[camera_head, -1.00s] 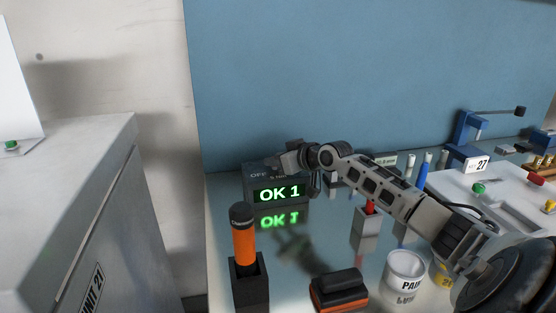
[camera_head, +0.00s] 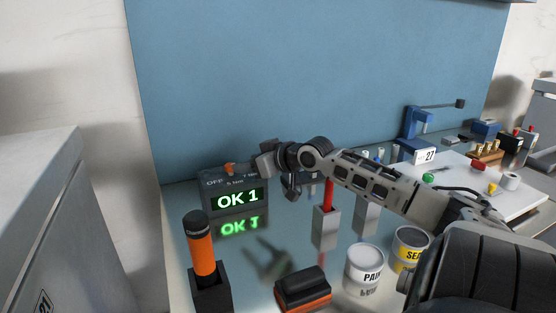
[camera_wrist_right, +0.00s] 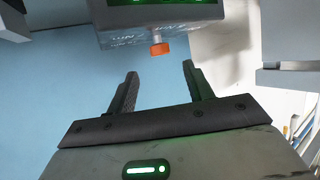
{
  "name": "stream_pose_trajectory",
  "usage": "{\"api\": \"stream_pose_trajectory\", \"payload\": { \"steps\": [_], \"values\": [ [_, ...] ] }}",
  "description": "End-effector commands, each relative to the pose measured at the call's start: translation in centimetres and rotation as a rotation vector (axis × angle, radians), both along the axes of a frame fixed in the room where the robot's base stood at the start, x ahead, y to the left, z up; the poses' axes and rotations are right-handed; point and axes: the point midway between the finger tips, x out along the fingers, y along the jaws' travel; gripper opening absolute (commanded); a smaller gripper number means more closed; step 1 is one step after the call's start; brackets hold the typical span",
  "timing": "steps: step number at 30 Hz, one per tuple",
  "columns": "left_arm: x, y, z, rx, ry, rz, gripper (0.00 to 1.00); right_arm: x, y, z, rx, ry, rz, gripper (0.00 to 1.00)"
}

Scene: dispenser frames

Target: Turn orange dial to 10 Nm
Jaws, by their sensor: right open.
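The orange dial (camera_head: 230,169) sits on top of a dark grey box (camera_head: 212,211) at the back of the bench. Markings including "OFF" show near the dial; the other markings are too small to read surely. My right gripper (camera_head: 254,168) is just to the right of the dial in the head view. In the right wrist view my right gripper (camera_wrist_right: 159,76) is open and empty, and the orange dial (camera_wrist_right: 160,48) lies ahead, roughly between the fingertip lines and apart from them. My left gripper is not in view.
An orange-and-black handled tool (camera_head: 201,252) stands upright in a black holder at front left. A black-and-orange block (camera_head: 303,290), a paint can (camera_head: 364,268) and a red-handled item in a grey holder (camera_head: 326,226) stand nearby. A blue wall panel (camera_head: 300,70) rises behind.

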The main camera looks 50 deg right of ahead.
Motion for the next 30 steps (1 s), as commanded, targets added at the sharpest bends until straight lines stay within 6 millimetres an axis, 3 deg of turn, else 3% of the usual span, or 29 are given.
{"api": "stream_pose_trajectory", "payload": {
  "steps": [18,30],
  "values": [
    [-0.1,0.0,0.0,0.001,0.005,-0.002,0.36,-7.8,-0.2,3.3,0.001,0.000,0.001,0.52],
    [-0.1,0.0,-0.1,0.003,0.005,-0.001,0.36,-8.5,-0.2,3.6,-0.002,0.000,0.001,0.52]
  ]
}}
